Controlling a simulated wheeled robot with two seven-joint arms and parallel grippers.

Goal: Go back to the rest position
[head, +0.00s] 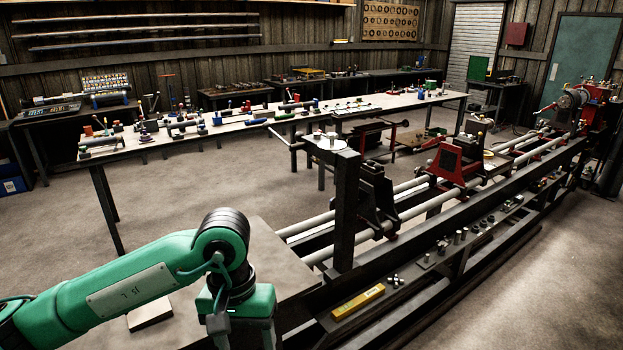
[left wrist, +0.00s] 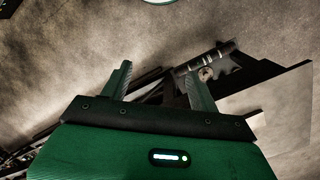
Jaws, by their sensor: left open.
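My left arm (head: 110,298) is green and comes in from the lower left of the head view, bent down at the wrist. Its gripper hangs at the bottom edge, beside the near end of the lathe (head: 345,215), with the fingertips cut off. In the left wrist view my left gripper (left wrist: 158,75) has its two fingers spread apart, with nothing held between them. A dark bar with a round metal end (left wrist: 205,72) shows beyond the right finger; I cannot tell whether they touch. My right gripper is in neither view.
A pale flat surface (head: 285,262) lies right of my left wrist. The lathe's long rails run to the back right, with a yellow box (head: 358,301) on its lower shelf. A long bench (head: 240,125) with many tools stands behind.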

